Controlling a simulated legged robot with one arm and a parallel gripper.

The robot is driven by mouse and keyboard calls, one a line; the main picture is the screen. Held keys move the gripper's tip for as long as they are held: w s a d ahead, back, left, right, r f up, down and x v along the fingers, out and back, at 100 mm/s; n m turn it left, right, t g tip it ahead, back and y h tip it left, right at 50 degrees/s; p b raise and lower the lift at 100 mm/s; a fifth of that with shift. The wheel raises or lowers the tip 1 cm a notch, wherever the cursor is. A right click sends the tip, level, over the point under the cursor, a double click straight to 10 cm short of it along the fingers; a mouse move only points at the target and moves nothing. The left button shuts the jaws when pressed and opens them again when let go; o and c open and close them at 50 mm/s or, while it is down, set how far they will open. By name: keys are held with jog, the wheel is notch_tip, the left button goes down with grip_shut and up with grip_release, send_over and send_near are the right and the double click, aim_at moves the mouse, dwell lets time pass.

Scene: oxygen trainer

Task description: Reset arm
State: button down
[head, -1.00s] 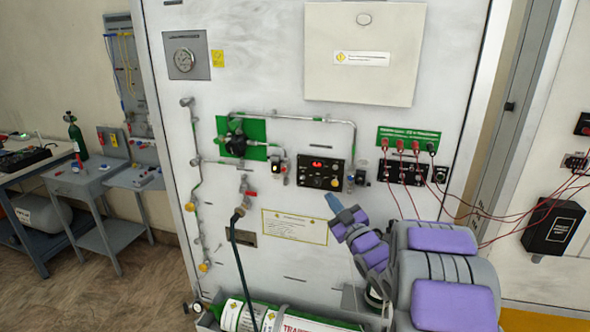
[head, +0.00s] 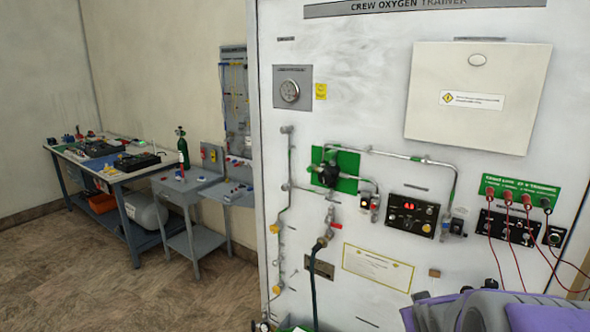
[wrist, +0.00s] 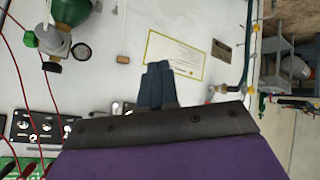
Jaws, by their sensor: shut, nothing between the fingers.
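My gripper (wrist: 155,85) shows in the wrist view with its dark blue fingers together and nothing between them. It is in front of the white trainer panel, near the yellow-bordered placard (wrist: 175,54), and does not appear to hold anything. In the head view my purple and grey arm is folded at the lower right corner, and the gripper's fingers are not clearly visible there. The trainer panel (head: 350,100) stands upright, with the same placard (head: 378,267) low on it.
Red leads (head: 517,245) hang from jacks at the right of the panel, close to my arm. A green bottle with a valve (wrist: 70,12) is at the wrist view's upper left. A workbench (head: 110,165) and grey cart (head: 186,183) stand left. Floor (head: 60,270) is clear at lower left.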

jog(key=s+a+g+y, duration=0.1)
jog(key=s+a+g, duration=0.2)
jog(key=s, duration=0.8)
jog(key=s+a+f+m+g+y, duration=0.1)
jog(key=s+a+g, duration=0.3)
jog(key=s, duration=0.7)
jog(key=s+a+g, duration=0.3)
jog(key=s+a, duration=0.3)
jog(key=s, duration=0.5)
jog(key=shift+s+a+f+m+g+y, duration=0.3)
jog(key=shift+s+a+g+y, duration=0.05)
jog(key=shift+g+y, duration=0.05)
jog(key=c, duration=1.8)
grip_release()
